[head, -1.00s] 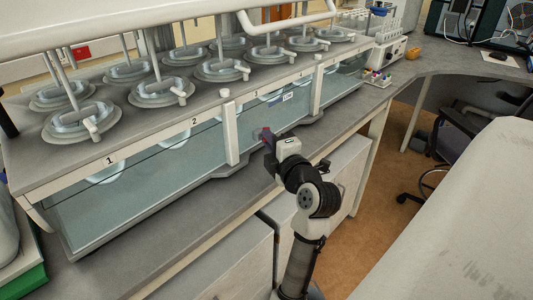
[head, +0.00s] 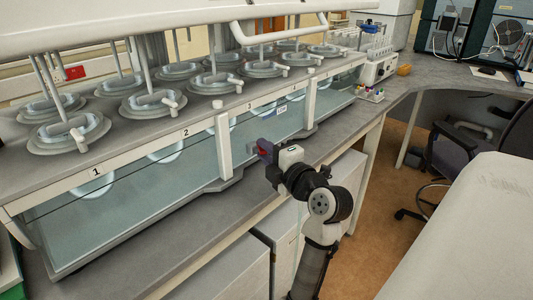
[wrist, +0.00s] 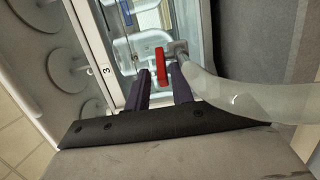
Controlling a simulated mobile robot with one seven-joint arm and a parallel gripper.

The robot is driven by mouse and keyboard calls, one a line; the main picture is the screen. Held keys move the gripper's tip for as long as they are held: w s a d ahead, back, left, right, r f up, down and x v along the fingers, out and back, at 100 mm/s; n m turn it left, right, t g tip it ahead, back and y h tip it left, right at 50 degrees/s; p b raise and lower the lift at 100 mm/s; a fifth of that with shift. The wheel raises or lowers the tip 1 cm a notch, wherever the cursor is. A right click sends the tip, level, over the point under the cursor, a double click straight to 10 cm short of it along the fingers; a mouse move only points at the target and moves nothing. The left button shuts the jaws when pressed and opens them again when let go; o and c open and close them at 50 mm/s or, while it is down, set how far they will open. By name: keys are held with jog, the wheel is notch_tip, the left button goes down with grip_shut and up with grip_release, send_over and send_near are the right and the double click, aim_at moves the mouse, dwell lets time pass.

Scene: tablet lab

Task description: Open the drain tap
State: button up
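The drain tap has a red handle (wrist: 161,67) and a grey metal body (wrist: 180,50) at the front wall of the water bath, in the wrist view. A bit of red also shows at my gripper in the head view (head: 262,151). My gripper (wrist: 160,85) is open, with its two purple fingers apart. The red handle lies between and just beyond the fingertips; I cannot tell whether either finger touches it. A pale translucent tube (wrist: 225,92) runs right from the tap, past the right finger.
The glass-walled bath (head: 150,205) sits on the grey bench (head: 200,230), with lidded vessels and numbered positions above. White posts (head: 223,145) stand along its front. A pale surface (head: 460,230) fills the lower right.

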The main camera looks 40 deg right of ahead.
jog(key=shift+f, duration=0.3)
jog(key=shift+p, duration=0.3)
